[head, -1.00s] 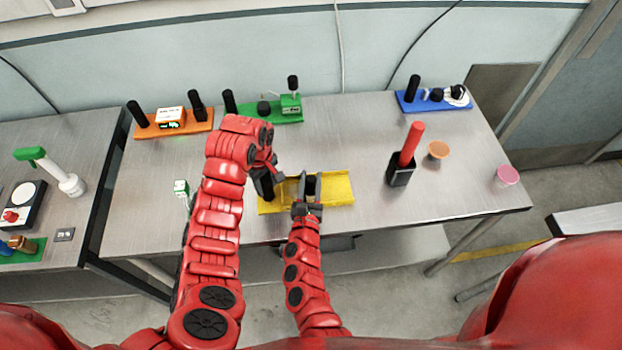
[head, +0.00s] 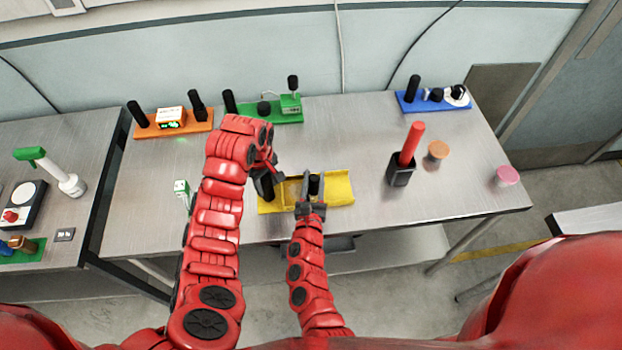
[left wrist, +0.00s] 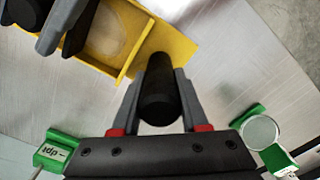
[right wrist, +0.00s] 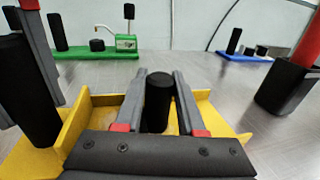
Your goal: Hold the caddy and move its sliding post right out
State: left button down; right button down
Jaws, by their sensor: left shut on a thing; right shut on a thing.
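The yellow caddy (head: 341,190) lies near the front edge of the table, long side left to right. My left gripper (head: 268,180) is shut on the black post at the caddy's left end; this post (left wrist: 160,92) stands between its fingers in the left wrist view. My right gripper (head: 312,184) is shut on the sliding post (right wrist: 158,100), a black upright cylinder in the caddy's trough. It stands right of a low yellow cross wall, with some trough free to its right. The fingers hide part of both posts.
A black holder (head: 401,172) with a red stick stands right of the caddy. An orange cup (head: 438,149) and a pink cup (head: 507,176) are farther right. Orange (head: 172,127), green (head: 262,112) and blue (head: 425,103) modules line the back. A small green-white item (head: 182,188) is at left.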

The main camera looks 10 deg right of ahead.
jog(key=d, duration=0.6)
jog(key=shift+d, duration=0.15)
jog(key=c, duration=0.5)
grip_release()
jog(key=v, duration=1.2)
